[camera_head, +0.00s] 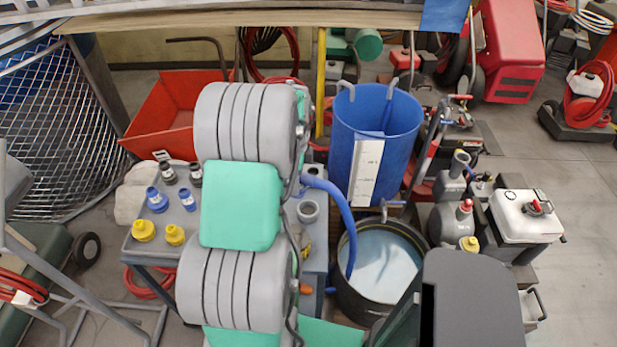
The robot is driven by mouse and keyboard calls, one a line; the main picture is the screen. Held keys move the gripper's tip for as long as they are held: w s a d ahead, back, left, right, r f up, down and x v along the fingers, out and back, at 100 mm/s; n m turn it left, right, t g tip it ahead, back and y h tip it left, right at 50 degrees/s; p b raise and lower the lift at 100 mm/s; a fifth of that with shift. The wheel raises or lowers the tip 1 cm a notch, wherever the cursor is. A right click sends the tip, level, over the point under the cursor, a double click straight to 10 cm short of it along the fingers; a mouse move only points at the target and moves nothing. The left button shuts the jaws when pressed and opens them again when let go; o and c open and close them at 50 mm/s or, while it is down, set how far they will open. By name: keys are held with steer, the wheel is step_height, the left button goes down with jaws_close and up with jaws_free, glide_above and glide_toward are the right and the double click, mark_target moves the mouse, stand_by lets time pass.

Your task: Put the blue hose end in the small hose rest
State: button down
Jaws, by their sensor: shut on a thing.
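The blue hose (340,205) comes out from behind my grey and green arm, arches right and drops into a black tub of pale liquid (385,265). Its other end is hidden behind my arm. My gripper is also hidden there, so I cannot see its fingers or their contact with the hose. A grey open ring-shaped holder (308,211) stands on the grey table just right of my arm, below the hose's arch. It may be the small hose rest; I cannot tell for sure.
Yellow caps (144,230) and blue fittings (157,199) stand on the table (205,225) left of my arm. A tall blue bin (405,135) stands behind the tub. Bottles and a white canister (525,215) crowd the right. Open floor lies at far right.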

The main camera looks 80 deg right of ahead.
mark_target(309, 182)
steer(key=s, duration=0.1)
steer(key=s+m, duration=0.1)
steer(key=s+f+m, duration=0.1)
steer(key=shift+s+d, duration=0.25)
steer(key=shift+d, duration=0.1)
step_height(309, 182, down, 4)
steer(key=b, duration=0.3)
steer(key=shift+f, duration=0.2)
steer(key=shift+w, duration=0.25)
steer(key=shift+f+b, duration=1.45)
steer(key=shift+f, duration=0.75)
steer(key=c, duration=0.6)
jaws_free()
